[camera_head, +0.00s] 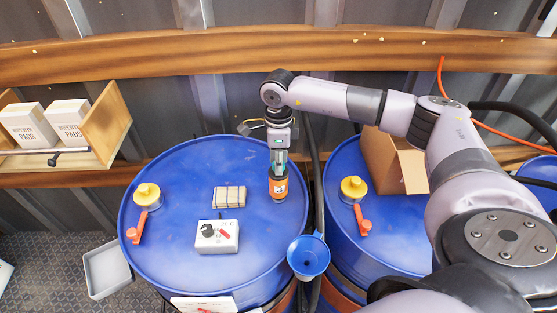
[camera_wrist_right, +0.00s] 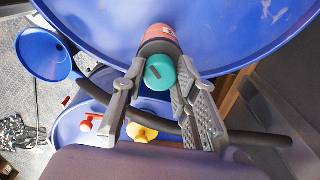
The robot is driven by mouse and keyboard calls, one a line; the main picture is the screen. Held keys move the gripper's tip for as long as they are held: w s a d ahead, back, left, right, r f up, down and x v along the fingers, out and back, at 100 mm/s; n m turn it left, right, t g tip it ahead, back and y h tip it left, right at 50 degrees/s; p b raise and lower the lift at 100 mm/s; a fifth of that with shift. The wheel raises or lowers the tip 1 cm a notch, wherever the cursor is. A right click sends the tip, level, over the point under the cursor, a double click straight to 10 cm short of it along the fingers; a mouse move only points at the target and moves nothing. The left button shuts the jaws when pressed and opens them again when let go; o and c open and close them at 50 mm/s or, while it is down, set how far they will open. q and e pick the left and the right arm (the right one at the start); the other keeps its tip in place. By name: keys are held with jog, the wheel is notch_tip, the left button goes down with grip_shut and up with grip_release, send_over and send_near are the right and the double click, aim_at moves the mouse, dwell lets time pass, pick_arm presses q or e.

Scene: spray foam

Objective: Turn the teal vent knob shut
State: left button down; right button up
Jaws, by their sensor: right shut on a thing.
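The teal vent knob (camera_wrist_right: 160,72) sits on the end of a small orange-and-dark canister (camera_head: 278,188), which also shows in the wrist view (camera_wrist_right: 159,38). The canister stands upright near the right edge of the left blue drum (camera_head: 180,190). My right gripper (camera_head: 280,158) comes down over it from above. In the wrist view its two fingers (camera_wrist_right: 160,70) are on either side of the teal knob, shut on it. A dark slot mark shows on the knob's face. In the head view the fingers hide most of the knob. My left gripper is not in view.
On the left drum are a grey box with a dial (camera_head: 218,237), a stack of tan blocks (camera_head: 229,197) and a yellow cap with a red lever (camera_head: 147,195). A blue funnel (camera_head: 308,257) hangs at the drum's edge. A cardboard box (camera_head: 398,165) stands on the right drum.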

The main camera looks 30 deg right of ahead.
jog(key=shift+f+m+b, duration=0.25)
jog(key=shift+m+b, duration=0.25)
jog(key=shift+b, duration=0.35)
grip_shut()
jog(key=shift+r+m+b, duration=0.2)
jog(key=shift+m+b, duration=0.1)
jog(key=shift+m, duration=0.2)
jog(key=shift+r, duration=0.1)
jog(key=o, duration=1.1)
grip_release()
notch_tip(320, 180, up, 12)
